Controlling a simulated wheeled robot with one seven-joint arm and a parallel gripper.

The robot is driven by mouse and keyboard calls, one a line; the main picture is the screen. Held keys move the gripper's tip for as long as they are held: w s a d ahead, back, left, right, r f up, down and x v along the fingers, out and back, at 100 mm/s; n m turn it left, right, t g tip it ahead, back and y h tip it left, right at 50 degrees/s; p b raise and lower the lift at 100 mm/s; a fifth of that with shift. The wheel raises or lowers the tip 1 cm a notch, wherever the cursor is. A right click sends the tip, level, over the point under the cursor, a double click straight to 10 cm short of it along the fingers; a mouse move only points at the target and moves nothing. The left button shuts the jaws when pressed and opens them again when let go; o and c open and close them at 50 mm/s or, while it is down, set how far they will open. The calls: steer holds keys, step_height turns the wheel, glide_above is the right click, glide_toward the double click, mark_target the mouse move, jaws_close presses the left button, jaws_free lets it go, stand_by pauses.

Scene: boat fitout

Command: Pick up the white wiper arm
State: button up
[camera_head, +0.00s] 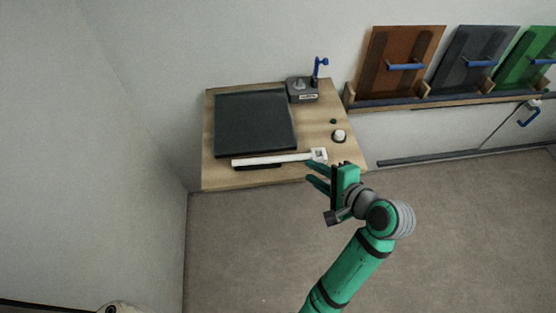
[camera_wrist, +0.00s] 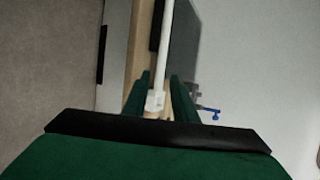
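The white wiper arm (camera_head: 275,159) is a long bar with a square, holed head at its right end. It lies along the front of the wooden table (camera_head: 225,181), in front of a dark panel. My gripper (camera_head: 311,173) is open and empty at the table's front edge, close to the head end. In the wrist view the wiper arm (camera_wrist: 166,45) runs away from me, its head (camera_wrist: 154,102) showing between my two open fingers (camera_wrist: 158,96). I cannot tell whether the fingers are level with it or short of it.
The dark panel (camera_head: 255,122) covers much of the table. A grey block with a blue lever (camera_head: 319,69) stands at the back right. A white knob (camera_head: 339,136) is near the right edge. Coloured boards (camera_head: 400,60) lean on a wall rack. The floor in front is clear.

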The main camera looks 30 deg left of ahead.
mark_target(293, 159)
steer(key=x, duration=1)
steer(key=shift+w, duration=0.35)
steer(key=shift+s+a, duration=0.15)
steer(key=shift+s, duration=0.05)
jaws_close()
